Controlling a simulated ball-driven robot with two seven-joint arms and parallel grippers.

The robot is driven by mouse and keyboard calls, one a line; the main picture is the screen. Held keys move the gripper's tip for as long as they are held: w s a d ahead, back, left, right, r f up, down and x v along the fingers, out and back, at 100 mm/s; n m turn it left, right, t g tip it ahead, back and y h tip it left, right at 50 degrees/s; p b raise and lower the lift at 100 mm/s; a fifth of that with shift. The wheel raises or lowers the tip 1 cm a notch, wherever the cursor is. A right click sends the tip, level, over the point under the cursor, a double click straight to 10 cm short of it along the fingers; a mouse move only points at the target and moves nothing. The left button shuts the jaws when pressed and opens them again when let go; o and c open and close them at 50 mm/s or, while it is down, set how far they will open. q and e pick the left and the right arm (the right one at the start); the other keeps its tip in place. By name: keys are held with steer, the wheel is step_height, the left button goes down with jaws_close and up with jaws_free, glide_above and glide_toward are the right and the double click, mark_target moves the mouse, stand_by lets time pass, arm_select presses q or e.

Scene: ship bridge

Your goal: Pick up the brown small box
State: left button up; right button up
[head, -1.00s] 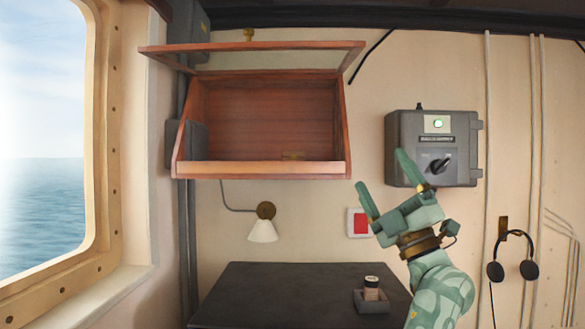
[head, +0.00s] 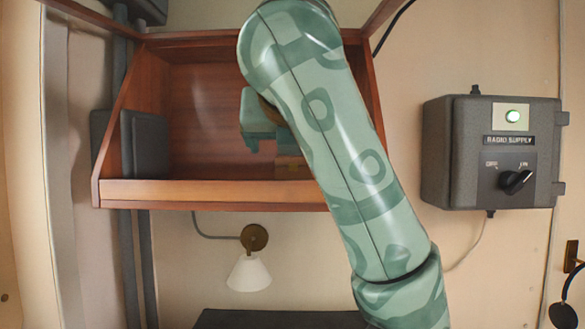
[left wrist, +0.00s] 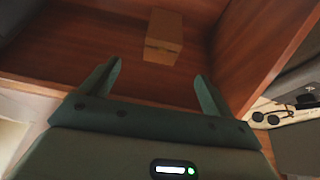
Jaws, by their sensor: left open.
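The brown small box (left wrist: 163,37) lies on the wooden floor of the open wall cabinet, ahead of my left gripper. In the head view part of the box (head: 291,167) shows above the cabinet's front ledge, partly hidden by my arm. My left gripper (left wrist: 158,72) is open and empty, its two fingers apart, with the box just beyond the fingertips and not touched. In the head view the gripper (head: 262,125) is inside the cabinet and mostly covered by my forearm. My right gripper is not in view.
The cabinet's front ledge (head: 200,192) and wooden side walls bound the space around my gripper. A grey radio supply box (head: 490,152) is on the wall to the right. A wall lamp (head: 249,272) hangs below the cabinet, above a dark desk top (head: 280,320).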

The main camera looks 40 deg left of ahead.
mark_target(293, 168)
arm_select(q)
steer(key=p+x, duration=0.1)
steer(key=x, duration=0.7)
steer(key=shift+w+a+f, duration=0.1)
steer(key=shift+w+a, duration=0.05)
steer(key=shift+a, duration=0.05)
steer(key=shift+w+a+f+p, duration=0.3)
steer(key=shift+w+a+p, duration=0.1)
steer(key=shift+w, duration=0.1)
steer(key=x, duration=0.1)
steer(key=p+x, duration=0.1)
steer(key=x, duration=0.1)
steer(key=shift+w+d+f, duration=0.1)
steer(key=shift+w+f, duration=0.1)
steer(key=shift+w, duration=0.15)
steer(key=shift+w+a+f, duration=0.25)
steer(key=shift+w, duration=0.05)
steer(key=shift+s+d+r, duration=0.1)
steer(key=shift+d, duration=0.05)
steer(key=c, duration=0.9)
steer(key=shift+c, duration=1.4)
